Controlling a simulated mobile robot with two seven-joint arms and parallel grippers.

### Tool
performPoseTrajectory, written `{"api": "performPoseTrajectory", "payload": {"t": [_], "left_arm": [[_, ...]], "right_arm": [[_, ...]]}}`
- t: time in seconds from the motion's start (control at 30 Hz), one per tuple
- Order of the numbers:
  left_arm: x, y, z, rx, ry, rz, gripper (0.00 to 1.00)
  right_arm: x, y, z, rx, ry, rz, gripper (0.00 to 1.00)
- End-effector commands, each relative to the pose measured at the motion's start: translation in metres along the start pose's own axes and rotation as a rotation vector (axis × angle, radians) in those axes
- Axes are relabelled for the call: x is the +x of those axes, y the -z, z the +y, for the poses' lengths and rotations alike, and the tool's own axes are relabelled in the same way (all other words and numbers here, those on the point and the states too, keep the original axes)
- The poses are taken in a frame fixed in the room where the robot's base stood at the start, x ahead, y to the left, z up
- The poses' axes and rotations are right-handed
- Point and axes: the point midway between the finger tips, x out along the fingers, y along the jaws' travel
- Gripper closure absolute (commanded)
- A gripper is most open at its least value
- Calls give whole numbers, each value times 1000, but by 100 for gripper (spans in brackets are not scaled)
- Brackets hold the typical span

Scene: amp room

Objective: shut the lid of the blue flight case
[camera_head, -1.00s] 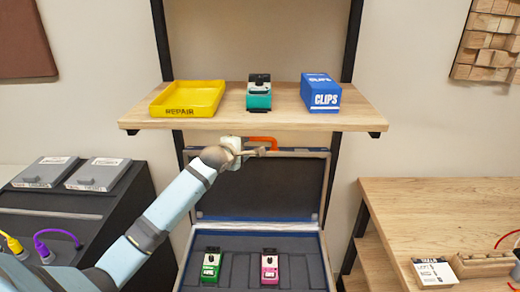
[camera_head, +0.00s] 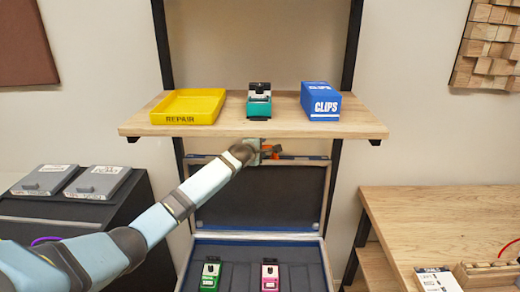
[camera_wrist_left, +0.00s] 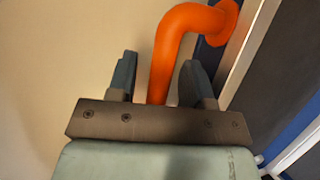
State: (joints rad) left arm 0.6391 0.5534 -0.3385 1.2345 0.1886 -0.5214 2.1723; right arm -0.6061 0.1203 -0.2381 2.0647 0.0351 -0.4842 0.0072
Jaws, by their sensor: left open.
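The blue flight case (camera_head: 258,237) stands open below the shelf, its dark-lined lid (camera_head: 262,196) raised upright at the back. An orange handle (camera_wrist_left: 173,45) sits on the lid's top edge; in the head view it is mostly hidden behind my gripper. My left gripper (camera_head: 268,151) is at the lid's top edge by the handle. In the wrist view my left gripper (camera_wrist_left: 158,80) is open, with the orange handle passing between its two fingers. A green pedal (camera_head: 211,273) and a pink pedal (camera_head: 270,275) lie in the case. My right gripper is not in view.
The wooden shelf (camera_head: 350,128) hangs just above my left gripper, with a yellow repair tray (camera_head: 187,118), a teal pedal (camera_head: 258,104) and a blue clips box (camera_head: 321,103) on it. A wooden bench (camera_head: 440,215) stands right, a dark console (camera_head: 130,195) left.

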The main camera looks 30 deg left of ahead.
Motion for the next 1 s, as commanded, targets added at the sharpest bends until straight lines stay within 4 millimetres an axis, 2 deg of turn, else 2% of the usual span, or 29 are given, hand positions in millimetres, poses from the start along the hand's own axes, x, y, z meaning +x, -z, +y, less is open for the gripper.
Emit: {"api": "performPoseTrajectory", "payload": {"t": [0.2, 0.27, 0.4, 0.43, 0.77, 0.87, 1.0], "left_arm": [[0, 0, 0, 0, 0, 0, 54], [0, 0, 0, 0, 1, 0, 65], [0, 0, 0, 0, 1, 0, 97], [0, 0, 0, 0, 1, 0, 100], [-8, -4, -2, -1, 3, -1, 100], [-18, -8, -3, -3, 3, -2, 100], [-42, -19, -9, -5, 5, -3, 100]], "right_arm": [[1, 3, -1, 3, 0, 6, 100], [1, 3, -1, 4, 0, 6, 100], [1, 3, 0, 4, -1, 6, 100], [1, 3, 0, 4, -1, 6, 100], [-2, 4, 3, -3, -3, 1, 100], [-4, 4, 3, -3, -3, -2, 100], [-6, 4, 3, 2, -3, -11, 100]]}}
